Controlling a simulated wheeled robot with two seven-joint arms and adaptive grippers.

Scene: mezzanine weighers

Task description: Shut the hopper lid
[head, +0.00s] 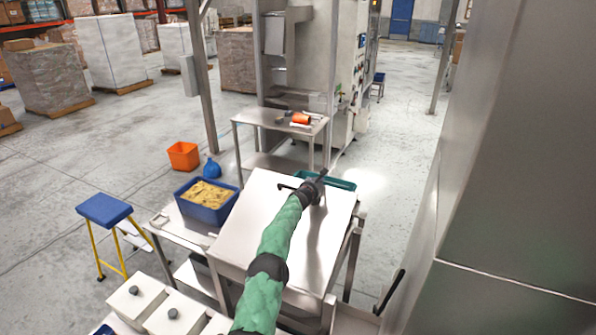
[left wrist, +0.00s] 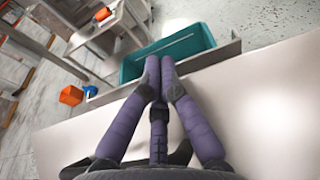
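A broad, pale metal panel, which looks like the hopper lid (head: 258,220), lies over the stand in the middle of the head view. I cannot tell whether it sits fully down. My left gripper (head: 321,176) is over its far part, at the end of my green-sleeved arm. In the left wrist view, the purple-sleeved fingers of the left gripper (left wrist: 160,68) meet at their tips with nothing between them. The pale lid surface (left wrist: 75,140) spreads beneath them; contact is unclear. A thin dark bar (head: 285,186) shows beside the gripper. My right gripper is not in view.
A teal crate (left wrist: 205,40) stands just beyond the panel's far edge. A blue bin of yellowish pieces (head: 207,191) is on the left. A steel table (head: 265,117) stands behind, with an orange item (head: 300,119). A tall grey metal surface (head: 520,170) closes off the right.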

